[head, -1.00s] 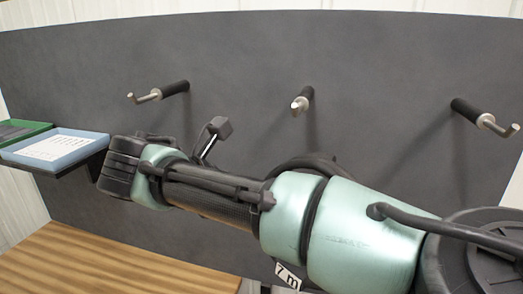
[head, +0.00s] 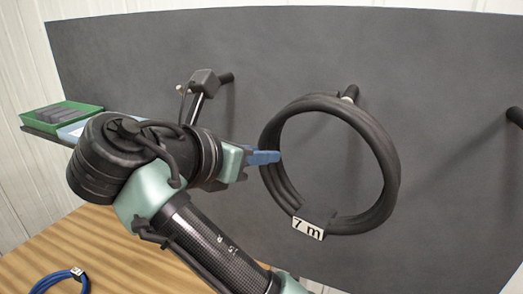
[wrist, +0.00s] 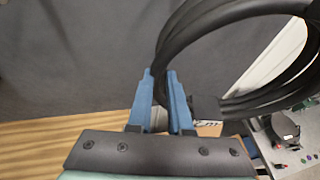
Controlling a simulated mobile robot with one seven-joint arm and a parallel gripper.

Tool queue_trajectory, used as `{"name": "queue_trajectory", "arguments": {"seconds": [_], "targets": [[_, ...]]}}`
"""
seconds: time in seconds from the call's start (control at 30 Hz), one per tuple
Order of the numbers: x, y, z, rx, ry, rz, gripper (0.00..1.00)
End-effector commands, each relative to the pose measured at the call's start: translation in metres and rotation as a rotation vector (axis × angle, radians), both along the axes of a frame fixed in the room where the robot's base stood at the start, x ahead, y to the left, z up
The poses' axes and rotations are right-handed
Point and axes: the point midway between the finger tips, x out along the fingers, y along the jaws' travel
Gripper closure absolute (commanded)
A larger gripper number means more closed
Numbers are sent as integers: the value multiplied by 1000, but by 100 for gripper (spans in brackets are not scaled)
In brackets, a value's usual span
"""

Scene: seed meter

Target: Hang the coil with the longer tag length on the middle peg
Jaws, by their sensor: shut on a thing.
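A black coil (head: 387,170) with a white tag reading "7 m" (head: 308,229) is held up in front of the dark panel. My gripper (head: 266,157) has its blue fingers shut on the coil's left side. The wrist view shows the fingers (wrist: 160,78) at the black loops (wrist: 168,62). The middle peg (head: 350,92) shows at the coil's top edge, partly hidden by it; I cannot tell whether they touch. A blue coil (head: 48,283) with a small, unreadable tag lies on the wooden table, cut off by the picture's edge.
The right peg (head: 514,115) is at the right edge. A green tray (head: 62,116) and a light blue tray (head: 74,131) stand at the left. The wooden table (head: 110,250) lies below.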

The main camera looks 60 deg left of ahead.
Motion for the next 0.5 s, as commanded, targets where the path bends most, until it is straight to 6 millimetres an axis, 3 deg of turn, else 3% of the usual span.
{"name": "queue_trajectory", "arguments": {"seconds": [0.5], "targets": [[33,21,-5,1,-3,1,100]]}}
